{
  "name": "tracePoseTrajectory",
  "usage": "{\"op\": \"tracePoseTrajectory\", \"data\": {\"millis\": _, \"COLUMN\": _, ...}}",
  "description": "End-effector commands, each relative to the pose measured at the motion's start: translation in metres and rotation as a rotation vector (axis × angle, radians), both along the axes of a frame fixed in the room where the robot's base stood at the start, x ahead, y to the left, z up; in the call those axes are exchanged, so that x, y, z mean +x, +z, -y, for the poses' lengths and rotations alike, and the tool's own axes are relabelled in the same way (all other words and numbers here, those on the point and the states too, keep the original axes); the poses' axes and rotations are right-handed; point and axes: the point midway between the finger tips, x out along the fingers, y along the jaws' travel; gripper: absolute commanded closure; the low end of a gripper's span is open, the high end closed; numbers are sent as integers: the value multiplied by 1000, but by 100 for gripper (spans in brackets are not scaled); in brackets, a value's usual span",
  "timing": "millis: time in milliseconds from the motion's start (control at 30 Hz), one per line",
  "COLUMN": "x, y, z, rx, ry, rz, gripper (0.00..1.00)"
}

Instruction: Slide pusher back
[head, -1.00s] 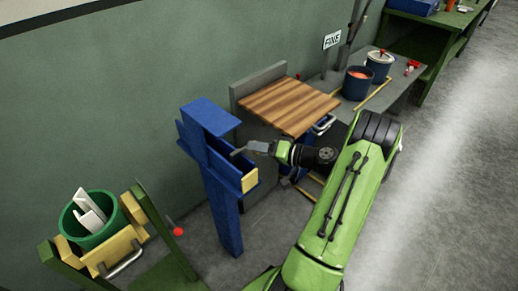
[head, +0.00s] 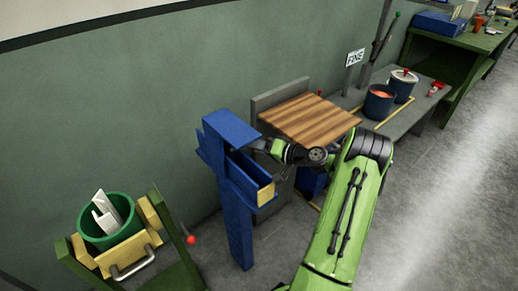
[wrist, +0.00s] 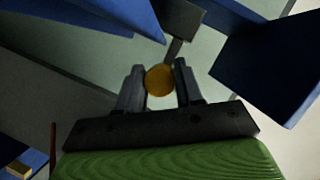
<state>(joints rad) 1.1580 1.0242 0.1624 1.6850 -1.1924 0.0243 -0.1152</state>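In the head view a blue post (head: 238,215) carries a blue trough (head: 247,172) with a yellow end piece (head: 266,193). My gripper (head: 259,146) is at the trough's upper right side, by its rim. In the wrist view my gripper (wrist: 160,78) has one finger on each side of a round amber knob (wrist: 159,80), which fills the gap and appears pinched. I take the knob to be the pusher's. A grey bar (wrist: 178,40) shows just beyond it, between blue walls (wrist: 270,60). The rest of the pusher is hidden.
A striped wooden board (head: 309,120) lies close behind my wrist. A green bucket (head: 107,228) stands in a yellow holder at left. Dark blue pots (head: 379,102) stand on a grey bench at right. The floor at right is clear.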

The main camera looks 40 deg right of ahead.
Motion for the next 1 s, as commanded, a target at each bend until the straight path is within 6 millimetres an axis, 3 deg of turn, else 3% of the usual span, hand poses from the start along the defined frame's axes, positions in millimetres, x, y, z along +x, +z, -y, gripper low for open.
{"op": "tracePoseTrajectory", "data": {"millis": 33, "x": 0, "y": -1, "z": 1, "rx": 0, "ry": -2, "rz": -1, "gripper": 57}}
{"op": "tracePoseTrajectory", "data": {"millis": 167, "x": 0, "y": 0, "z": 1, "rx": 1, "ry": -2, "rz": -1, "gripper": 39}}
{"op": "tracePoseTrajectory", "data": {"millis": 500, "x": -8, "y": 2, "z": 4, "rx": 0, "ry": -3, "rz": -1, "gripper": 39}}
{"op": "tracePoseTrajectory", "data": {"millis": 1000, "x": -125, "y": 30, "z": 48, "rx": 0, "ry": -6, "rz": -1, "gripper": 39}}
